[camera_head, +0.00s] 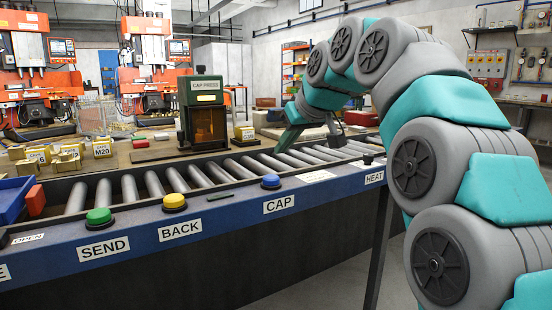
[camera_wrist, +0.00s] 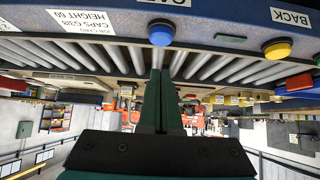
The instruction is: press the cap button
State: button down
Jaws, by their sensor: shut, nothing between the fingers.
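The cap button is a blue dome (camera_head: 270,181) on a dark base, on the blue front rail above the CAP label (camera_head: 279,204). It also shows near the top middle of the wrist view (camera_wrist: 161,33). My gripper (camera_head: 282,150) has its green fingers shut and empty, over the rollers behind the button. In the wrist view the closed fingertips (camera_wrist: 158,72) point toward the blue button, with a gap in the picture between them. They do not appear to touch it.
A yellow button (camera_head: 174,200) above BACK and a green button (camera_head: 99,216) above SEND sit left along the rail. The roller conveyor (camera_head: 205,175) runs behind. A cap press (camera_head: 203,112) and several brass-coloured labelled blocks stand on the bench beyond. A blue bin (camera_head: 12,200) is far left.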

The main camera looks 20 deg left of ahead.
jog(key=shift+v, duration=2.25)
jog(key=s+d+f+m+g+h+p, duration=0.1)
jog(key=s+d+f+m+g+h, duration=0.15)
jog(key=s+d+f, duration=0.5)
jog(key=s+d+f+m+g+h+p, duration=0.1)
jog(key=s+d+f+m+h, duration=0.3)
jog(key=d+f, duration=0.7)
jog(key=s+d+f+m+g, duration=0.1)
jog(key=s+d+f, duration=0.3)
jog(key=s+f, duration=0.2)
jog(key=s+d+f+m+g+p, duration=0.1)
jog(key=s+d+f, duration=0.3)
jog(key=s, duration=0.7)
jog(key=s+d+f+m+g, duration=0.1)
jog(key=s+d+f+g, duration=0.1)
jog(key=s+d+f, duration=0.3)
jog(key=s+f, duration=0.2)
jog(key=s, duration=0.1)
jog(key=shift+f, duration=0.4)
jog(key=shift+s, duration=0.1)
